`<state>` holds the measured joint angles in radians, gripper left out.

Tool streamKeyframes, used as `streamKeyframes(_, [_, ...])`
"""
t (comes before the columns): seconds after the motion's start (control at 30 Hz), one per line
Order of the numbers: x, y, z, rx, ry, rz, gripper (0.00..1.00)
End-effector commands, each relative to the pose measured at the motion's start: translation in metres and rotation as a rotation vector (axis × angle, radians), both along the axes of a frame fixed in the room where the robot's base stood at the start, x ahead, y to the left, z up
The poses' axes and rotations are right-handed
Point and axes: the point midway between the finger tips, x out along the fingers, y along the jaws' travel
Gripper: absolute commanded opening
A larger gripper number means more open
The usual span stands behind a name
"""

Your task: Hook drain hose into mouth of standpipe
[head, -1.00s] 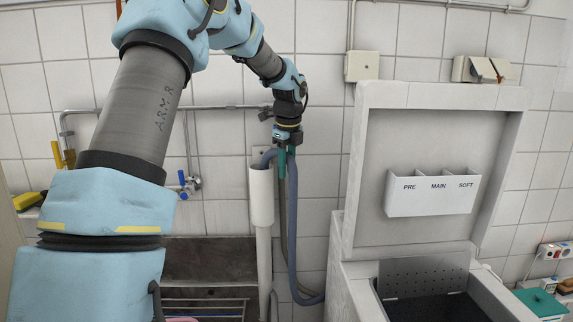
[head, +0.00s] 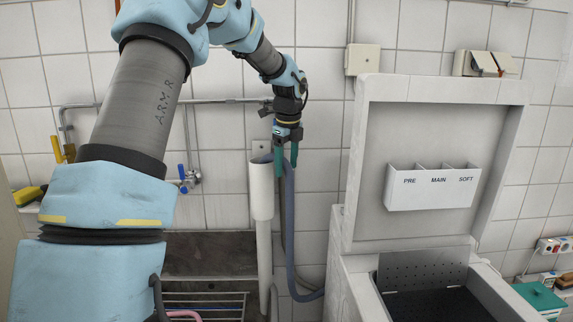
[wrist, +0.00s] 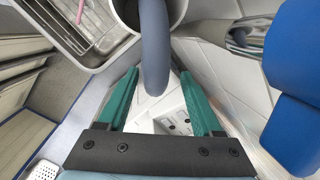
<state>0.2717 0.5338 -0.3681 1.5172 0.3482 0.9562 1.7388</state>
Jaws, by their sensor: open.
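The white standpipe (head: 261,192) stands upright against the tiled wall, left of the washer. The blue-grey drain hose (head: 290,225) rises beside it and bends over the rim, with its end inside the mouth. In the wrist view the hose (wrist: 153,60) crosses the round rim of the standpipe (wrist: 181,25) into the opening. My gripper (head: 286,165) is at the bend, just right of the pipe mouth. Its teal fingers are open, one on each side of the hose, with gaps visible in the wrist view (wrist: 158,98). How deep the end sits is hidden.
The washer's raised lid (head: 437,225), with a drawer marked PRE, MAIN and SOFT (head: 432,192), stands right of the hose. A dark sink (head: 210,260) with a rack lies left of the pipe. A blue-handled tap (head: 188,178) and wall piping are left of my gripper.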

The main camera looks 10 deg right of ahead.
Motion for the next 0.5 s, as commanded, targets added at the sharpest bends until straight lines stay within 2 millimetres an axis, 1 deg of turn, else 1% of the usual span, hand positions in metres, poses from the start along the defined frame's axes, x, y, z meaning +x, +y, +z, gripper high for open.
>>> streamKeyframes(0.13, [0.0, 0.0, 0.001, 0.0, 0.0, 0.0, 0.67])
streamKeyframes(0.23, [-0.001, 0.0, 0.009, -0.002, -0.003, 0.001, 0.67])
streamKeyframes(0.37, [-0.006, 0.001, 0.028, -0.001, -0.004, 0.001, 0.67])
streamKeyframes(0.5, [-0.012, 0.001, 0.057, -0.002, -0.004, 0.001, 0.67])
